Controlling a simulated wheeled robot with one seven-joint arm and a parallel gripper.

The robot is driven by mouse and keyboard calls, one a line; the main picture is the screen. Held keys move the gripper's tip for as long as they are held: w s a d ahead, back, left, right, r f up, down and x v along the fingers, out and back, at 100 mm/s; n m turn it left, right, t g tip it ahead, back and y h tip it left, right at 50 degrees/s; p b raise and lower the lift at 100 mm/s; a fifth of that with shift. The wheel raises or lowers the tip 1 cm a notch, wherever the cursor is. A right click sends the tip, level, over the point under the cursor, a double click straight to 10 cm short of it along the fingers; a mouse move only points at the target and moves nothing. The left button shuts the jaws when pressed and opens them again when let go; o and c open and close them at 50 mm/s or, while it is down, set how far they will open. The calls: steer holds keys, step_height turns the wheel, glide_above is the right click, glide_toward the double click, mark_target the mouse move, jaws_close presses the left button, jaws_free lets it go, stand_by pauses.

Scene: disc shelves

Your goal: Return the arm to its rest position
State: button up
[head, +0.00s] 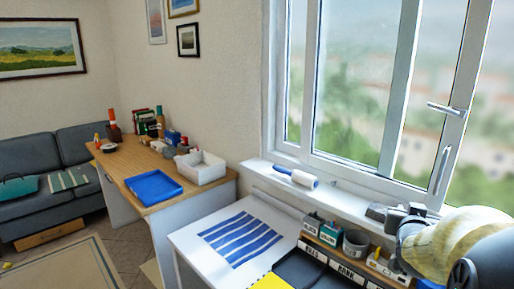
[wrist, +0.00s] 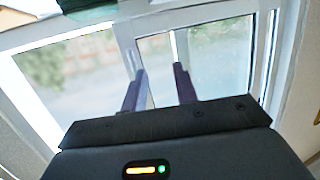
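My gripper (wrist: 159,80) shows in the wrist view with its two dark fingers apart and nothing between them. It is open and empty, and the window (wrist: 205,55) fills most of the view behind the fingers. In the head view I cannot make out the gripper's fingers.
In the head view, a white table with a blue-striped mat (head: 241,239) stands below the window sill. A lint roller (head: 297,178) lies on the sill. Labelled bins (head: 329,235) stand at the right. A wooden desk holds a blue tray (head: 154,188) and a white box (head: 200,168).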

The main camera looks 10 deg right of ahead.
steer(key=a+f+n+g+y, duration=0.2)
steer(key=a+f+g+y, duration=0.15)
steer(key=a+f, duration=0.65)
steer(key=s+a+f+n+g+y, duration=0.2)
steer(key=s+a+f+g, duration=0.1)
steer(key=s+a+f, duration=0.4)
steer(key=s+a+f+n+g+y, duration=0.3)
steer(key=s+a+f+g, duration=0.15)
steer(key=a, duration=0.55)
step_height(320, 180, up, 18)
steer(key=p, duration=1.7)
steer(key=shift+s+d+f+t+p, duration=0.15)
steer(key=shift+s+d+t+p, duration=0.15)
steer(key=shift+s, duration=0.05)
